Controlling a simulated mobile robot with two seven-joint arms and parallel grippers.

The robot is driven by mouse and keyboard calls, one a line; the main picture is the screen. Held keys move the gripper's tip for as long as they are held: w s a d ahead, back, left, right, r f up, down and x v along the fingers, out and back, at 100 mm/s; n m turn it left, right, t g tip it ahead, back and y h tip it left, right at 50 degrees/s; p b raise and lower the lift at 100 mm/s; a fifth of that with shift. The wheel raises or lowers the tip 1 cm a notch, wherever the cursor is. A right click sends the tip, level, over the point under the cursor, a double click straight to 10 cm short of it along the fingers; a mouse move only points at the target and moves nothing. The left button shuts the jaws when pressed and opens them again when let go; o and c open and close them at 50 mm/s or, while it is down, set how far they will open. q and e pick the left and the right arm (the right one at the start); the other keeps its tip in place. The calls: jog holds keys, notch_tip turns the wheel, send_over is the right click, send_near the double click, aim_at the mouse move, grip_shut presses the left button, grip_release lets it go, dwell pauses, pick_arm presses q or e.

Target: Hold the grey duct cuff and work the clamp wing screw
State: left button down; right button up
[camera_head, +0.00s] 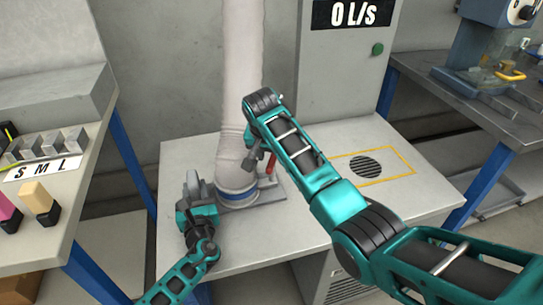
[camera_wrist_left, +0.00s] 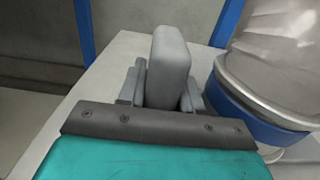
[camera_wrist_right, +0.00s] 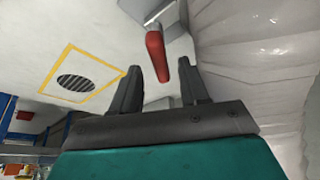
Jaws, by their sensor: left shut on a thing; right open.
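The pale duct (camera_head: 240,60) comes down to a grey cuff (camera_head: 236,177) above a blue ring (camera_head: 238,204) on the bench. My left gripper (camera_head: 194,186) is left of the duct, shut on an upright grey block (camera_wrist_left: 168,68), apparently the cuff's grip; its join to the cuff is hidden. The red wing screw (camera_head: 269,166) is at the cuff's right side, partly behind my right gripper (camera_head: 254,155). In the right wrist view the red lever (camera_wrist_right: 157,57) of the screw appears between and beyond the open fingers, with no contact visible.
The bench (camera_head: 310,225) has a round vent (camera_head: 366,166) inside a yellow outline, right of the duct. A grey cabinet with a "0 L/S" display (camera_head: 362,12) stands behind. A side table with blocks (camera_head: 40,203) is at left; another bench is at right.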

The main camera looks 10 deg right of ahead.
jog(key=shift+w+d+f, duration=0.1)
jog(key=shift+w+f, duration=0.15)
jog(key=shift+f, duration=0.45)
grip_shut()
